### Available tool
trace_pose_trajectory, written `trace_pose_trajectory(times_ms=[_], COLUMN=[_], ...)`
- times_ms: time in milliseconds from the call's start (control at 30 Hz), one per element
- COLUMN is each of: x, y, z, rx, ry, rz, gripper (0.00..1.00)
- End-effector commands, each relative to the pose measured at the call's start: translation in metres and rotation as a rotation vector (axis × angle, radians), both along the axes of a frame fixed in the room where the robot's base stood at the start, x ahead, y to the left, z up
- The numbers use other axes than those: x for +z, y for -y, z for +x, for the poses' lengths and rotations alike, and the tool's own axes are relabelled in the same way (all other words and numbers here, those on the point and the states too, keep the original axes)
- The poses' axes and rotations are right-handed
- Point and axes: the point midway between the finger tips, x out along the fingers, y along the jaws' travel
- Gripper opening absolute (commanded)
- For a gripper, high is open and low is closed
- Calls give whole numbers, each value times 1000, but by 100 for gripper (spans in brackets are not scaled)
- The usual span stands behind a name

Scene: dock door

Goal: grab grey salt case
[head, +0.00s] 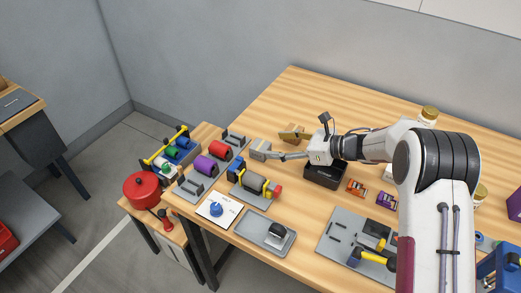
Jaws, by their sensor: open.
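My gripper (279,146) is above the middle of the table, pointing left, with its fingers spread. A small grey block shape (260,147) is at the tip of the lower finger. I cannot tell whether it is the grey salt case or part of the finger, or whether they touch. A tan-brown piece (293,132) is by the upper finger. A small dark and light case (277,231) sits in a grey tray at the table's front edge. I cannot tell surely which thing is the grey salt case. I see nothing clearly gripped.
A black open box (325,173) stands under my wrist. A red pot (141,190) is on a low side table. The far table area (320,95) is clear.

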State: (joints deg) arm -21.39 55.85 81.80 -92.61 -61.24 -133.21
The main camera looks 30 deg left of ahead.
Motion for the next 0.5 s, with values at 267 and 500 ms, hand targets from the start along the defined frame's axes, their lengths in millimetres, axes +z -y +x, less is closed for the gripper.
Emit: trace_pose_trajectory(times_ms=[267,500], x=[-6,-6], y=[-13,-13], z=[-1,-1], rx=[0,0], ry=[1,0], rz=[-1,0], gripper=[57,57])
